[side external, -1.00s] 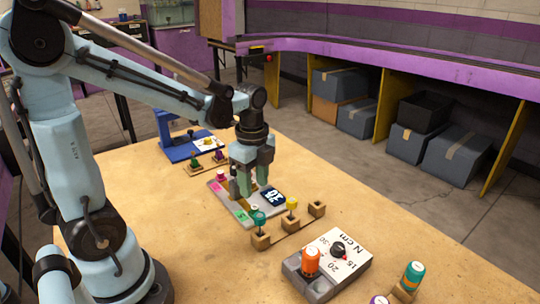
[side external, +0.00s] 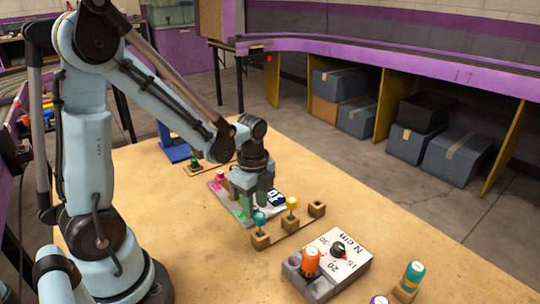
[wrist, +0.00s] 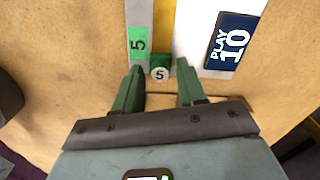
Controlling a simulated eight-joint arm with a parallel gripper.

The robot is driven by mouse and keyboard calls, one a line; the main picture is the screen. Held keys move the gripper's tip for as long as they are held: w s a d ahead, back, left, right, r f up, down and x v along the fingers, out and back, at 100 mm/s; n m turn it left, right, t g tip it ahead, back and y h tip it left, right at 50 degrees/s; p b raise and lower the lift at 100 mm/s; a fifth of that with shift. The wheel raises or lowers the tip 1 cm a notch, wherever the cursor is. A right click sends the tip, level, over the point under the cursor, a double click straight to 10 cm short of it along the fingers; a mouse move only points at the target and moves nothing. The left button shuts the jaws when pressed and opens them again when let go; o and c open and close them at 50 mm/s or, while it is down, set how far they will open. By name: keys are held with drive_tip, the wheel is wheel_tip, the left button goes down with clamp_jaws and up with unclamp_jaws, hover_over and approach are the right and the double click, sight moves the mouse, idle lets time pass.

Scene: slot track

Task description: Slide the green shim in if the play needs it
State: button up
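The green shim (wrist: 160,61) has a round grey top marked 5. In the wrist view it sits at the near end of a yellow strip in the track. My gripper (wrist: 160,72) is open, with one green fingertip on each side of the shim and small gaps showing. In the side view my gripper (side external: 254,204) is low over the near end of the slot track (side external: 217,188) and hides the shim. A dark display (wrist: 232,40) on the track's white part reads PLAY 10. A green label (wrist: 138,43) marked 5 is on the grey rail.
A wooden rack (side external: 277,237) with teal-topped (side external: 260,219) and yellow-topped (side external: 292,203) pieces stands close in front of my gripper.

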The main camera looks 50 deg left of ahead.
clamp_jaws()
drive_tip(key=shift+a, duration=2.3)
drive_tip(key=shift+o, duration=1)
unclamp_jaws()
drive_tip(key=shift+d, duration=0.1)
wheel_tip(320, 180, up, 12)
